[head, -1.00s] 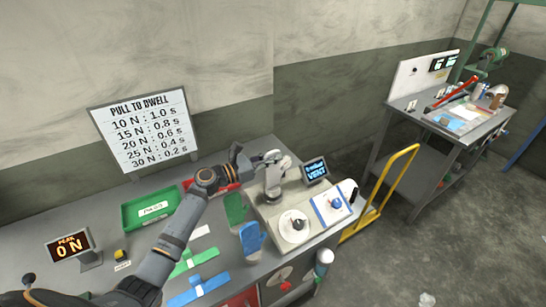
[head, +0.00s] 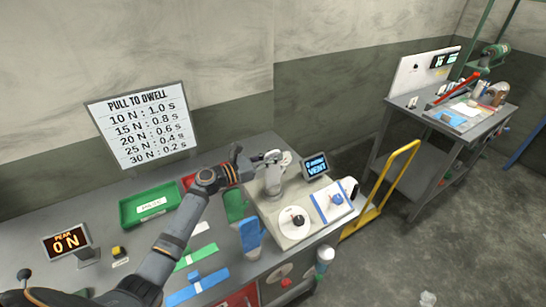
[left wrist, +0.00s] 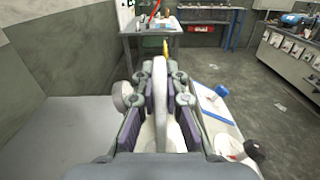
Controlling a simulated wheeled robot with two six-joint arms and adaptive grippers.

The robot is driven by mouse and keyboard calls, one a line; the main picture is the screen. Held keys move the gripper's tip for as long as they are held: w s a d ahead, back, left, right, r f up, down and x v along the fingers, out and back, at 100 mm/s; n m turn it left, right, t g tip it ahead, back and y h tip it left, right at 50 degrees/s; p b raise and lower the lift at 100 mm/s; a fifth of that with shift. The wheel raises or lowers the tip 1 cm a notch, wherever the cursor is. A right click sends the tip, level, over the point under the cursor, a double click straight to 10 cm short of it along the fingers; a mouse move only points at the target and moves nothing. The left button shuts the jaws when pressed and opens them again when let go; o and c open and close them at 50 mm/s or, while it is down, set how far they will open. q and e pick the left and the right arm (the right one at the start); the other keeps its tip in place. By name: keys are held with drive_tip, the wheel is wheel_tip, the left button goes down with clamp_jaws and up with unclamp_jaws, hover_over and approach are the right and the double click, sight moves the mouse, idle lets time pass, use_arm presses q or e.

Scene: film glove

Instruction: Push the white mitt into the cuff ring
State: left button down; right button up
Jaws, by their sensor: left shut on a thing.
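The white mitt (left wrist: 161,85) is an upright pale slab between the fingers of my left gripper (left wrist: 161,100) in the left wrist view. The gripper is shut on it. In the head view my left gripper (head: 262,160) is over the back left of the grey machine box (head: 296,237), at a pale upright form (head: 276,178). The picture is too small to separate the mitt from the machine there. I cannot make out the cuff ring clearly or tell whether the mitt touches it. My right gripper is not in view.
A blue mitt (head: 250,240) and a green mitt (head: 234,205) stand left of the machine. A green tray (head: 128,212) and a "0 N" display (head: 67,242) are farther left. A "VENT" screen (head: 315,167) stands behind the machine; a yellow cart handle (head: 408,165) is to its right.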

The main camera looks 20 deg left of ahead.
use_arm(q)
drive_tip(key=shift+f, duration=0.35)
drive_tip(key=c, duration=1.3)
unclamp_jaws()
drive_tip(key=shift+c, duration=0.2)
drive_tip(key=v, duration=1.2)
drive_tip(key=shift+r, duration=0.1)
